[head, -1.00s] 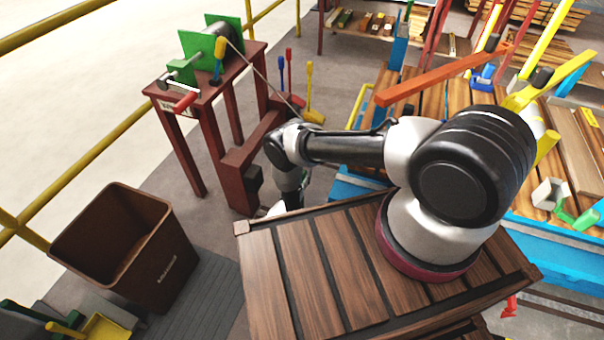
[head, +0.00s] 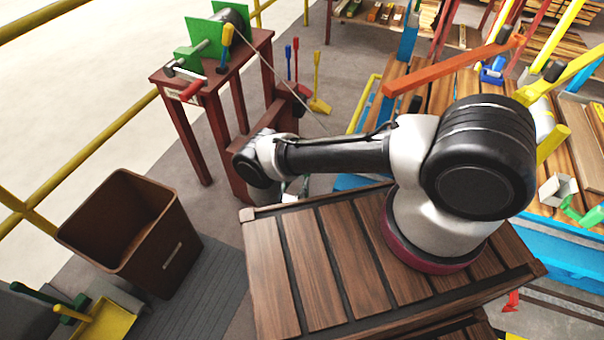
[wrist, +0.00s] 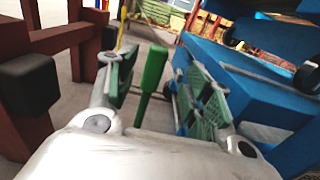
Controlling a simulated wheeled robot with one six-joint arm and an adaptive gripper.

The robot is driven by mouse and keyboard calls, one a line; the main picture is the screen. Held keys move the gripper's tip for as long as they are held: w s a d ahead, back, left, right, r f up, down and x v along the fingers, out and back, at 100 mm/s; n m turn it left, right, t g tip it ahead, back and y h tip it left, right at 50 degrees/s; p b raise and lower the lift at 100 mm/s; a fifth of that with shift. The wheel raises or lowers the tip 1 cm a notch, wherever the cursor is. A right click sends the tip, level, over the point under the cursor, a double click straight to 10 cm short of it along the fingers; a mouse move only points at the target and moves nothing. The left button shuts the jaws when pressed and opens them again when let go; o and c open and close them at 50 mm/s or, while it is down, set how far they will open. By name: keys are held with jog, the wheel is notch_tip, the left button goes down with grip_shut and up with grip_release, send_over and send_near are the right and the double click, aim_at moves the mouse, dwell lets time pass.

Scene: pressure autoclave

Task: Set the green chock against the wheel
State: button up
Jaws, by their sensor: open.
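In the wrist view a green upright piece (wrist: 152,72), which looks like the handle of the green chock, stands between the fingers of my gripper (wrist: 158,88). Its narrow lower end runs down behind my gripper's body, so any chock base is hidden. The fingers are apart, one on each side of it, and I cannot tell whether either touches it. Dark round wheel-like parts (wrist: 308,77) show on the blue frame (wrist: 255,85) at right; I cannot tell which wheel is meant. In the head view my gripper is mostly hidden behind my arm and the slatted wooden top.
A dark red frame (wrist: 75,40) with a black block (wrist: 28,85) stands close at left in the wrist view. Grey floor lies between it and the blue frame. In the head view a brown bin (head: 130,235) and a red bench (head: 205,95) stand at left.

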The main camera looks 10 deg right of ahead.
jog(key=w+d+r+m+g+h, duration=0.15)
jog(key=w+r+m+g, duration=0.3)
jog(key=r, duration=0.65)
jog(key=w+r+m+g+h, duration=0.35)
jog(key=w+r, duration=0.25)
jog(key=r, duration=0.6)
jog(key=s+d+r+m+g+y, duration=0.1)
jog(key=d+r+m+g, duration=0.3)
jog(key=r, duration=0.7)
jog(key=d+r+m+g+y, duration=0.2)
jog(key=d+r+m, duration=0.3)
jog(key=r, duration=0.5)
jog(key=s+d+r+m+g+y, duration=0.1)
jog(key=s+d+r+m+y, duration=0.2)
jog(key=s+d+r, duration=0.35)
jog(key=s+d+r+m+g+y, duration=0.1)
jog(key=s+d+r+m+y, duration=0.25)
jog(key=s+r, duration=0.65)
jog(key=s+r+m+t+y, duration=0.2)
jog(key=s+r+t+y, duration=0.1)
jog(key=s, duration=0.6)
jog(key=s+r+m+t+y, duration=0.2)
jog(key=s+r+m+y, duration=0.1)
jog(key=s, duration=0.6)
jog(key=shift+d+r+t, duration=0.35)
jog(key=shift+r+t, duration=0.05)
jog(key=shift+r, duration=0.25)
jog(key=shift+s, duration=0.1)
